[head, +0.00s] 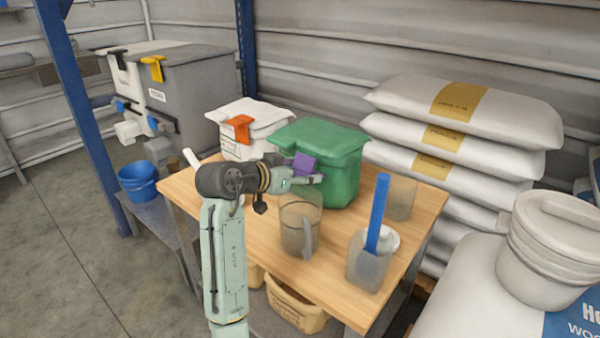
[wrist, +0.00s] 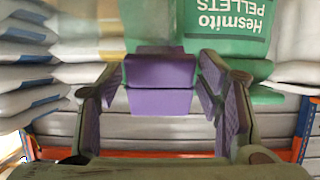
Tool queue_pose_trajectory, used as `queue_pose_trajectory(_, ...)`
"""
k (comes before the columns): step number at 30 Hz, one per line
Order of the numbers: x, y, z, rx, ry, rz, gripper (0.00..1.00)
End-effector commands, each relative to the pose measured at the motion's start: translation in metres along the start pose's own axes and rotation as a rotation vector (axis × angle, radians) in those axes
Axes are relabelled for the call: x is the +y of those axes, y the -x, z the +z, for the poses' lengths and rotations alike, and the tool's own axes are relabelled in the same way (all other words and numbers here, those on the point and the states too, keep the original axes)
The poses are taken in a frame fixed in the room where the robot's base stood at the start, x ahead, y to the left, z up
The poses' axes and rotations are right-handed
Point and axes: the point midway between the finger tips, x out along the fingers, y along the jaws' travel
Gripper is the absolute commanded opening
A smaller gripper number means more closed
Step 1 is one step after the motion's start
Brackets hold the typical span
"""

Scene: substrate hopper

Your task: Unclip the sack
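A green sack (head: 342,178) with a folded top stands on the wooden table, and its printed side shows upside down in the wrist view (wrist: 222,22). A purple clip (head: 304,164) sits at its left top edge. In the wrist view the purple clip (wrist: 160,72) lies between the two fingers of my gripper (wrist: 161,85). The fingers are open, with a small gap showing on each side of the clip. A white sack (head: 238,150) with an orange clip (head: 239,128) stands behind, to the left. My gripper partly hides the green sack's lower left in the head view.
A clear jug (head: 299,235) stands just in front of the green sack. A container with a blue-handled tool (head: 378,212) is at the table's right front. Stacked white sacks (head: 460,115) rise behind. A grey bin (head: 190,85) and blue bucket (head: 138,182) are at left.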

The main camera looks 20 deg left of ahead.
Motion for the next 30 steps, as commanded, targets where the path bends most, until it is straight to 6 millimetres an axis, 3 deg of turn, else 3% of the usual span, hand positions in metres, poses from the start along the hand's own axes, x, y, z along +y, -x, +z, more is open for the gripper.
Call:
queue_pose_trajectory(25, -0.0001, 0.0004, -0.0003, 0.001, 0.0, 0.0, 0.01)
queue_pose_trajectory(30, 0.0001, -0.0008, 0.0029, 0.014, 0.0, 0.0, 0.0)
